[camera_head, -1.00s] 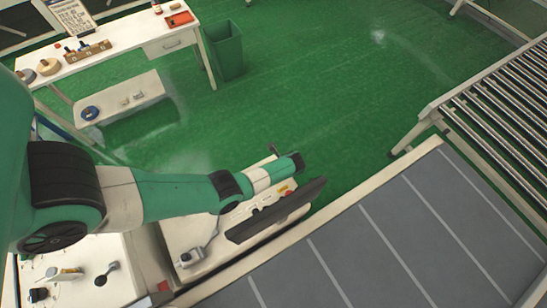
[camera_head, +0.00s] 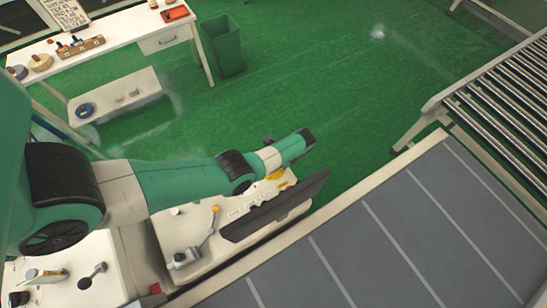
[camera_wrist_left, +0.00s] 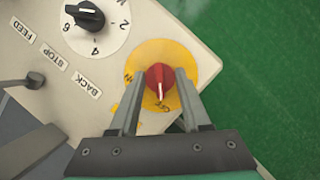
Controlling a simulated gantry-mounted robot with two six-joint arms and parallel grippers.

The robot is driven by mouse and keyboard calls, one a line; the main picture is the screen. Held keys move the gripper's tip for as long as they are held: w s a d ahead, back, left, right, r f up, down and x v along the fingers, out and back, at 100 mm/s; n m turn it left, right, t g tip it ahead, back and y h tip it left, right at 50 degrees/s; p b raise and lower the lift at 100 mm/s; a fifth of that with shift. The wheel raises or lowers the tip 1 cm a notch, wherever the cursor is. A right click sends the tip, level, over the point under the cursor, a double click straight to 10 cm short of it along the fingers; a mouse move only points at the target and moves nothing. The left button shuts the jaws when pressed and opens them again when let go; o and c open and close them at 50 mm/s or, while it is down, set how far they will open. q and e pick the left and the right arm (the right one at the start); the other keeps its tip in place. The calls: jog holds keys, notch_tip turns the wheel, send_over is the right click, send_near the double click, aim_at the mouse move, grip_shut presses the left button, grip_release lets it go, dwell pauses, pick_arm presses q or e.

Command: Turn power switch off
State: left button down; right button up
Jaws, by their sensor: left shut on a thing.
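The power switch is a red knob (camera_wrist_left: 160,80) with a white pointer line, on a yellow disc (camera_wrist_left: 180,60) in the left wrist view. The line points down in that picture, at a label that seems to read "OFF". My left gripper (camera_wrist_left: 161,76) has a finger on each side of the knob and is shut on it. In the head view the yellow disc (camera_head: 278,175) shows just below the end of my left arm, which hides the knob and fingers. My right gripper is in neither view.
A black numbered dial (camera_wrist_left: 86,16) and the labels FEED, STOP and BACK are on the same panel. A dark lever (camera_wrist_left: 33,81) is at the left. A dark bar (camera_head: 275,207) runs along the machine. A roller conveyor (camera_head: 500,115) and a green bin (camera_head: 222,47) stand farther off.

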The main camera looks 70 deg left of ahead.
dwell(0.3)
pick_arm(q)
jog(key=shift+c, duration=1.8)
grip_release()
jog(key=p+v, duration=0.2)
jog(key=v, duration=0.9)
jog(key=shift+r+p, duration=0.35)
